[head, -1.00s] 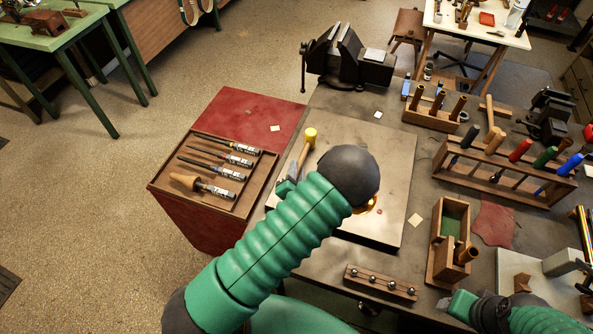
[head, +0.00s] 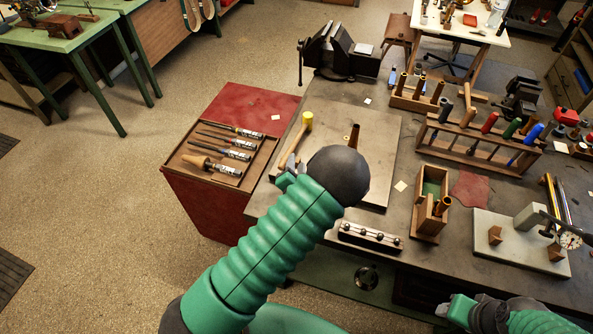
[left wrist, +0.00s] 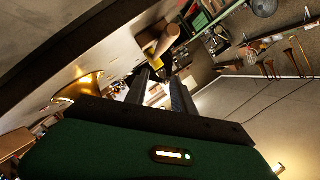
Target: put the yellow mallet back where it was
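The yellow mallet (head: 307,120) shows in the head view at the far-left edge of the steel plate (head: 380,128), its wooden handle slanting down and left. My left gripper (head: 292,170) is beside the lower handle, partly hidden by my green forearm. In the left wrist view its two dark fingers (left wrist: 160,90) stand apart, with a pale tan patch between them. I cannot tell whether the handle touches them. A brass flare (left wrist: 80,90) is left of the fingers there. My right gripper (head: 450,310) is low at the right; its fingers are unclear.
A wooden tray (head: 172,165) of files stands on the red cabinet at left. A brown post (head: 352,135) rises from the plate. A vise (head: 340,55) is behind.

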